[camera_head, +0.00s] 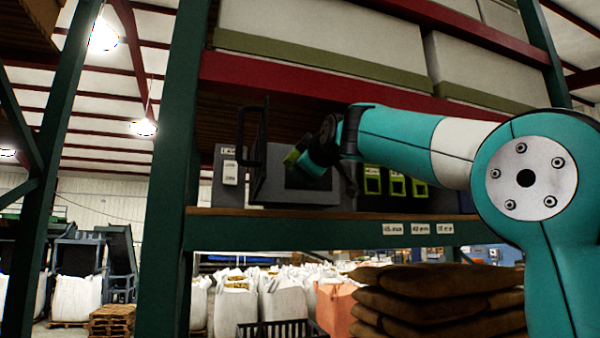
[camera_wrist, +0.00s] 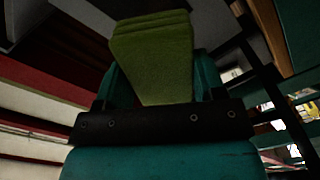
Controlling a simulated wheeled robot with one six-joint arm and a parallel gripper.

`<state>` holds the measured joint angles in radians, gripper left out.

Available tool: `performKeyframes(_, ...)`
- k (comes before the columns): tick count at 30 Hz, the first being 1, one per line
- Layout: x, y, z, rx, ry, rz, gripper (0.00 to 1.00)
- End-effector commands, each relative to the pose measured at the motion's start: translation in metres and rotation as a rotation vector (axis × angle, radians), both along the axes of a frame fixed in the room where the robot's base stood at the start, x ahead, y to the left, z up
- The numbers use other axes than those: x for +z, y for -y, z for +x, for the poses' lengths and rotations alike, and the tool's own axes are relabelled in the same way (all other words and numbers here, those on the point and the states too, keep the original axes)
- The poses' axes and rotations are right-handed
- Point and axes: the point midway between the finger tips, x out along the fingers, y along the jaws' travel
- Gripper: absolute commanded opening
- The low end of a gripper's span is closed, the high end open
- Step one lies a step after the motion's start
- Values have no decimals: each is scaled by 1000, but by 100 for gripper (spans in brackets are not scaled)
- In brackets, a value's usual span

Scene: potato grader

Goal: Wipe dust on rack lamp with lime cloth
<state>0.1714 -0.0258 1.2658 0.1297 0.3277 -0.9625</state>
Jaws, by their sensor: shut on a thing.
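My gripper (camera_head: 308,157) is in front of the rack shelf, with its fingers pointing left. It is shut on the lime cloth (camera_head: 292,157), a thick folded pad. In the wrist view the cloth (camera_wrist: 152,60) sticks out between the teal fingers of my gripper (camera_wrist: 155,85).
Grey boxes (camera_head: 228,178) and lime-labelled bins (camera_head: 396,186) stand on the shelf behind my gripper. A green rack post (camera_head: 172,150) rises at the left. A red beam (camera_head: 330,82) with large pale crates (camera_head: 330,30) is above. Brown sacks (camera_head: 440,300) are stacked below.

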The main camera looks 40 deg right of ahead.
Motion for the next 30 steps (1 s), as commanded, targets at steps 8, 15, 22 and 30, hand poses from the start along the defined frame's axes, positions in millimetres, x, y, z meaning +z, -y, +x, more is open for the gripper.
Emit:
performKeyframes(8,2,-5,29,17,-3,0,41)
performKeyframes(15,2,1,51,18,-2,0,41)
performKeyframes(22,1,5,59,16,1,0,41)
performKeyframes(30,0,6,59,14,1,0,41)
